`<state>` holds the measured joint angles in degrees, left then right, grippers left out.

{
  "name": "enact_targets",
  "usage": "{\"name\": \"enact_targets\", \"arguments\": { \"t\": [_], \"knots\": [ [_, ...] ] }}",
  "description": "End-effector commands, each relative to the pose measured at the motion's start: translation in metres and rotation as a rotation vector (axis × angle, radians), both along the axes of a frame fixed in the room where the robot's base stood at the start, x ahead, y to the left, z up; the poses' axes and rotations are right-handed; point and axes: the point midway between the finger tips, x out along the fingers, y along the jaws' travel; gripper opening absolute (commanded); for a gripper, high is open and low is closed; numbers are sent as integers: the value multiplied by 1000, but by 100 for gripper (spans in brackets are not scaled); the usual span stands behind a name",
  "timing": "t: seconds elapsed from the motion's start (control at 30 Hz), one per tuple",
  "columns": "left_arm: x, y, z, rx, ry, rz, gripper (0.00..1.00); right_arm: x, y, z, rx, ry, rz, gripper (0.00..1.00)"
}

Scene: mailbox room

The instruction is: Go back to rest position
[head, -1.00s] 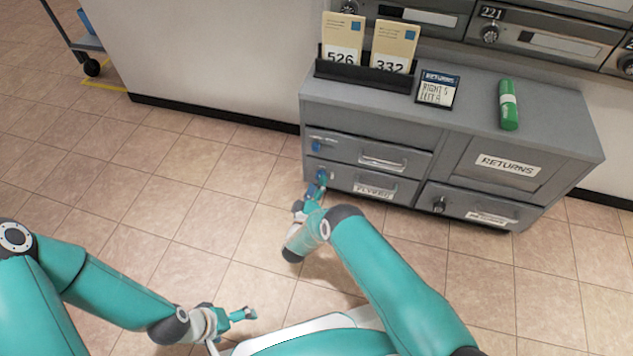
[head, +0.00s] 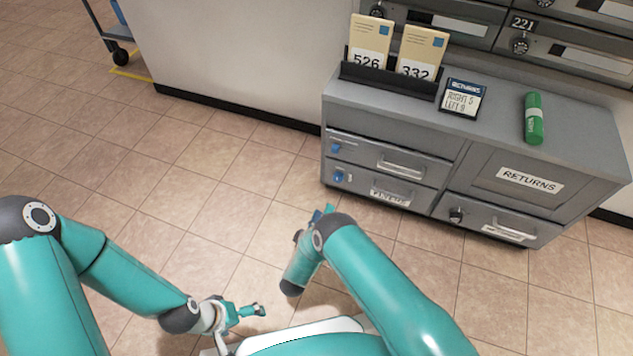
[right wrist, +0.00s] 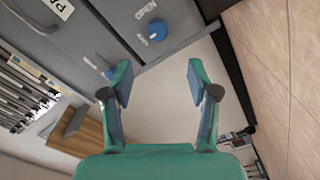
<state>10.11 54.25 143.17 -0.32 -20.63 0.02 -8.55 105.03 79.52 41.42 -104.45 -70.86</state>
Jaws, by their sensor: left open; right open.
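My left gripper (head: 250,311) is open and empty, low over the floor at the bottom left of the head view. My right gripper (head: 320,214) is in front of the grey cabinet (head: 392,112), apart from its drawers and partly hidden by my own wrist in the head view. In the right wrist view its two fingers (right wrist: 160,78) are spread with nothing between them. A blue knob (right wrist: 157,30) beside the word OPEN lies beyond the fingertips, not touched. Both left drawers have blue knobs; the lower drawer's knob (head: 339,177) is nearest the right gripper.
A blue cart (head: 107,30) stands at the upper left. The tiled floor (head: 200,150) between is clear.

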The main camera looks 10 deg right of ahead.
Motion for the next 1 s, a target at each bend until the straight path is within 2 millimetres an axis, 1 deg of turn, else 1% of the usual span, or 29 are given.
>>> {"name": "enact_targets", "arguments": {
  "t": [0.17,0.27,0.37,0.47,0.53,0.57,0.6,0.67,0.7,0.77,0.8,0.87,0.9,0.97,1.0],
  "knots": [
    [0,0,1,0,0,0,100,1,0,0,6,2,2,60],
    [0,0,4,0,0,0,100,5,-2,2,55,18,21,60],
    [0,0,11,0,0,0,100,13,-6,4,188,63,68,60],
    [0,0,22,0,0,0,100,16,-8,5,411,155,124,60],
    [0,0,31,0,0,0,100,6,-7,8,607,248,152,60],
    [0,0,35,0,0,0,100,-1,-6,11,696,295,156,60],
    [0,0,41,0,0,0,100,-16,-4,15,817,366,153,60],
    [0,0,48,0,0,0,100,-45,-1,24,990,480,128,60],
    [0,0,53,0,0,0,100,-69,1,31,1094,557,99,60],
    [0,0,59,0,0,0,100,-108,5,45,1230,673,43,60],
    [0,0,62,0,0,0,100,-132,7,54,1302,743,0,60],
    [0,0,66,0,0,0,100,-166,9,68,1384,834,-61,60],
    [0,0,68,0,0,0,100,-188,10,78,1429,890,-104,60],
    [0,0,71,0,0,0,100,-218,10,93,1482,966,-166,60],
    [0,0,74,0,0,0,100,-237,10,103,1511,1013,-208,60]
  ]
}}
